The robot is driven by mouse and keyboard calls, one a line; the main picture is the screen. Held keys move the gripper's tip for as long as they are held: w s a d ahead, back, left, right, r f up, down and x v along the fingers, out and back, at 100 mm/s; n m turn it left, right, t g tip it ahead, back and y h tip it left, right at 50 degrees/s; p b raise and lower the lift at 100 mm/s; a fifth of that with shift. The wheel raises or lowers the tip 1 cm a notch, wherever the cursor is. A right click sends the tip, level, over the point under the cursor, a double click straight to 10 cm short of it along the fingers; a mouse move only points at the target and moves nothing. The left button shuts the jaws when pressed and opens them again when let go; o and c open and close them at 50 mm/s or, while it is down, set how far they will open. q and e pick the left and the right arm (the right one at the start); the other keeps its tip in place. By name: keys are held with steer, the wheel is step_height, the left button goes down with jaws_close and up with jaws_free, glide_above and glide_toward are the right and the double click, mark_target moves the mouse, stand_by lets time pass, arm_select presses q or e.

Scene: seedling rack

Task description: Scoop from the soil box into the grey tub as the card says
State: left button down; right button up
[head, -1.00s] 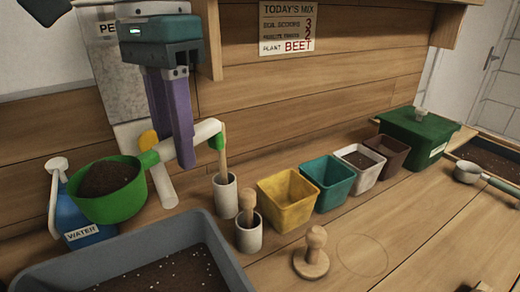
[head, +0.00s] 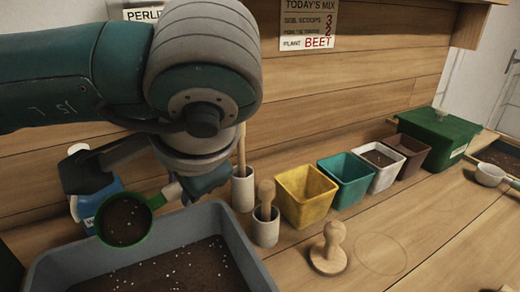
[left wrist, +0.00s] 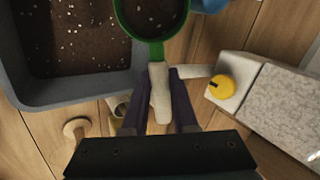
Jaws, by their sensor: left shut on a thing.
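The green scoop (head: 154,202) is filled with dark soil and hangs at the back left rim of the grey tub (head: 245,255). My left gripper (left wrist: 158,105) is shut on its white handle (left wrist: 160,85); my arm hides most of the grip in the head view. The tub holds dark soil with white specks. A box of dark soil (head: 500,158) stands at the far right edge; I cannot tell whether it is the soil box. The card (head: 309,24) reads soil scoops 3, a second line with 2, and plant BEET. My right gripper is not in view.
A blue water can (head: 88,180) stands behind the tub. Two pale cups (head: 265,230) holding wooden tools, a yellow pot (head: 305,195), other pots and a green lidded box (head: 435,135) line the back. A wooden stamp (head: 329,250) stands right of the tub; the bench beyond is mostly clear.

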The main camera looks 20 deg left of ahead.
arm_select(q)
steer(key=shift+s+d+f+t+y+b, duration=0.1)
steer(key=shift+s+d+t+y+b, duration=0.1)
steer(key=shift+t+y+b, duration=0.3)
steer(key=shift+s+d+r+n+t+y+p, duration=0.1)
steer(key=shift+s+r+n+t+y+p, duration=0.2)
steer(key=shift+y+p, duration=0.8)
steer(key=shift+s+d+r+n+t+y+p, duration=0.15)
steer(key=shift+n+t+y+p, duration=0.3)
steer(key=shift+y+p, duration=0.65)
steer(key=shift+s+d+r+n+t+y+p, duration=0.1)
steer(key=shift+s+n+t+y+p, duration=0.2)
steer(key=shift+y+p, duration=0.75)
steer(key=shift+w+h+p, duration=0.1)
steer(key=shift+h+p, duration=0.15)
steer(key=shift+p, duration=0.1)
